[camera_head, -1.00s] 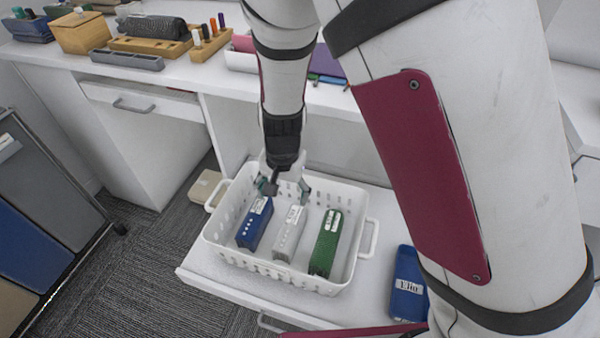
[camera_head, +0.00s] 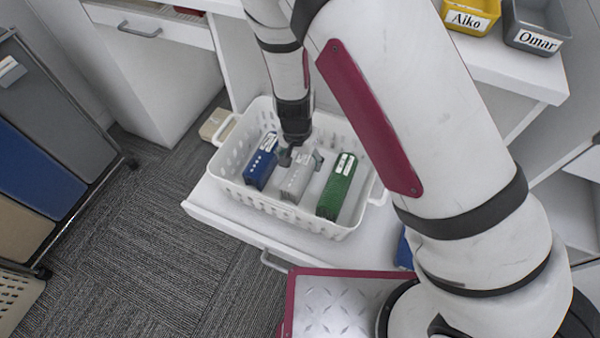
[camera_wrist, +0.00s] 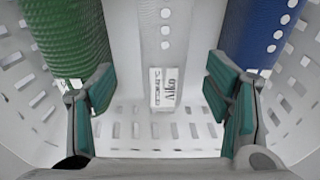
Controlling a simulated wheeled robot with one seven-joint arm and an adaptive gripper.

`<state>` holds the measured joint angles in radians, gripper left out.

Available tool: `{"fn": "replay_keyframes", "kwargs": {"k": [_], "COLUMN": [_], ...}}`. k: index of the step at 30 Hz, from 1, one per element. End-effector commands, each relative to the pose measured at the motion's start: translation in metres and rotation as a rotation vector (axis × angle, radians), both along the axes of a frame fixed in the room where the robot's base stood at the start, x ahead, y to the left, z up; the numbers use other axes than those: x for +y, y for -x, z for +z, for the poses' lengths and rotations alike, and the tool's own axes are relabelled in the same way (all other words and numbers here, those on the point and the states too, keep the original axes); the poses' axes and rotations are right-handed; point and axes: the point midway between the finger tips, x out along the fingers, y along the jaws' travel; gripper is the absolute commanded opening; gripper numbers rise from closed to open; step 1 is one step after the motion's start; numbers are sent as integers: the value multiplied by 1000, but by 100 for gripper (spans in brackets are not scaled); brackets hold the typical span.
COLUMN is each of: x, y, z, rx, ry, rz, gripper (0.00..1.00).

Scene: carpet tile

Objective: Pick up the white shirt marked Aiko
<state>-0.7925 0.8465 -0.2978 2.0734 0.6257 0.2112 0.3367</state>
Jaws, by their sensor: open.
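The white shirt (camera_head: 297,182) stands as a folded bundle in the middle of a white basket (camera_head: 286,223), between a blue bundle (camera_head: 262,165) and a green one (camera_head: 337,186). In the wrist view the white shirt (camera_wrist: 165,40) runs up the middle, with its label (camera_wrist: 168,88) upside down, apparently reading Aiko. My gripper (camera_head: 299,158) is over the far end of the white shirt in the head view. In the wrist view my gripper (camera_wrist: 160,88) is open, one finger on each side of the shirt's label end. No contact shows.
The basket's slotted walls surround the bundles closely. The green bundle (camera_wrist: 62,35) and blue bundle (camera_wrist: 262,30) flank the fingers. A yellow bin (camera_head: 470,17) marked Aiko and a grey bin (camera_head: 536,28) marked Omar sit on the upper right desk.

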Motion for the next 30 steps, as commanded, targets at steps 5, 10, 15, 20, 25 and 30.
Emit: {"fn": "replay_keyframes", "kwargs": {"k": [5,10,15,20,25,30], "x": [1,2,2,2,2,2], "y": [-3,-8,-8,-8,-8,-8], "z": [-18,-43,-51,-50,-50,-50], "rx": [2,0,0,0,0,-1], "ry": [0,1,0,-1,0,0], "rz": [-2,-1,-1,-1,-1,-1], "gripper": [72,72,72,67,29,15]}}
